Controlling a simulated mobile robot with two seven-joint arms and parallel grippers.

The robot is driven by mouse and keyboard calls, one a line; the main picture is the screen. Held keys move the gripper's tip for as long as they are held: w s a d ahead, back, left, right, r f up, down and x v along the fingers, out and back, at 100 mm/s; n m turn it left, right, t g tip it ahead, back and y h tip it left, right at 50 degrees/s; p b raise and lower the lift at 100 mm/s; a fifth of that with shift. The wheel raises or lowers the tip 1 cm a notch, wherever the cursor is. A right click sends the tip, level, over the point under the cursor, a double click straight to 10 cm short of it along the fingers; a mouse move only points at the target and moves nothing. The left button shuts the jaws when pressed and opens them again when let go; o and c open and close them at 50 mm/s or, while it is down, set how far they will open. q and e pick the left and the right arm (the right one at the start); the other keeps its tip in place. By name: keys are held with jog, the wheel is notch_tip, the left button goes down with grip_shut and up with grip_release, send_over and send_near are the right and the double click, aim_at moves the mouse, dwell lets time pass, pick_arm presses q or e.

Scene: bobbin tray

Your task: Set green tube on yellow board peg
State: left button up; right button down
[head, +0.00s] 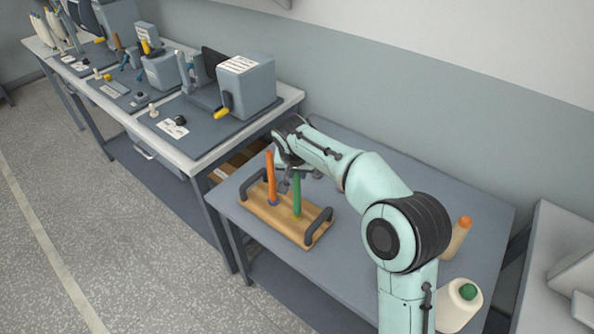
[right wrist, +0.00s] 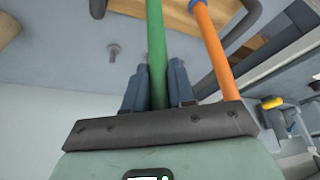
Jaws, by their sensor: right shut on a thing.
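The wooden board (head: 262,222) with two dark handles lies on the grey table. The green tube (head: 297,196) stands upright over the board's right part, its lower end at a small yellow spot (head: 297,214); I cannot tell whether it is fully seated there. My right gripper (head: 284,181) is shut on the green tube; in the right wrist view the tube (right wrist: 156,45) runs between the two fingers (right wrist: 157,88). The orange tube (head: 271,178) stands upright on the board's left part, with a blue base, and also shows in the right wrist view (right wrist: 215,50). My left gripper is out of view.
A cream spool with a green top (head: 459,304) and a tan cone with an orange tip (head: 458,238) stand on the right of the table, beyond my arm. A workbench with grey machines (head: 247,82) stands at the back left. The table behind the board looks clear.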

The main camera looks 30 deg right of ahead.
jog(key=shift+f+b, duration=0.4)
jog(key=shift+f, duration=0.35)
dwell(0.4)
jog(key=c, duration=0.9)
grip_release()
jog(key=shift+o, duration=0.2)
jog(key=v, duration=1.3)
jog(key=shift+r+p, duration=0.2)
jog(key=shift+p, duration=0.25)
